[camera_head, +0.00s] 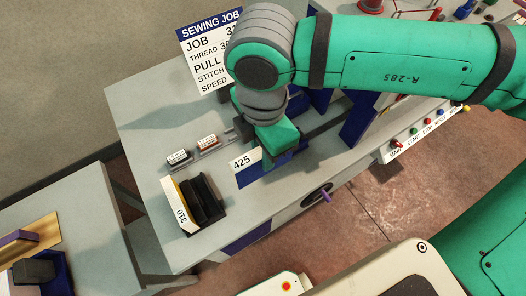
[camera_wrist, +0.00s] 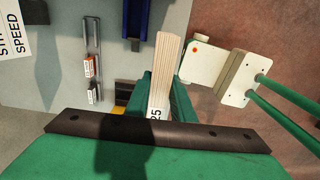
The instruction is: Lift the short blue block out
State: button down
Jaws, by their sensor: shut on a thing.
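My gripper (camera_head: 278,145) points down over the grey table, with its green fingers close to a white label reading 425 (camera_head: 245,160). In the wrist view a cream, finely striped block (camera_wrist: 167,70) with the end of that label stands between the green fingers, and my gripper (camera_wrist: 165,100) is shut on it. A dark blue part (camera_head: 252,179) shows just below the label, partly hidden by the gripper. I cannot tell whether this blue part belongs to the held block or lies under it, nor whether the block is clear of the table.
A white block marked 310 (camera_head: 181,206) stands beside a black slotted holder (camera_head: 206,201) at the left. Two small labelled pieces lie on a rail (camera_head: 195,152) behind. Blue uprights (camera_head: 358,125) stand right of my gripper. A "SEWING JOB" sign (camera_head: 203,50) stands at the back.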

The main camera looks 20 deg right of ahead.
jog(key=shift+r, duration=2.05)
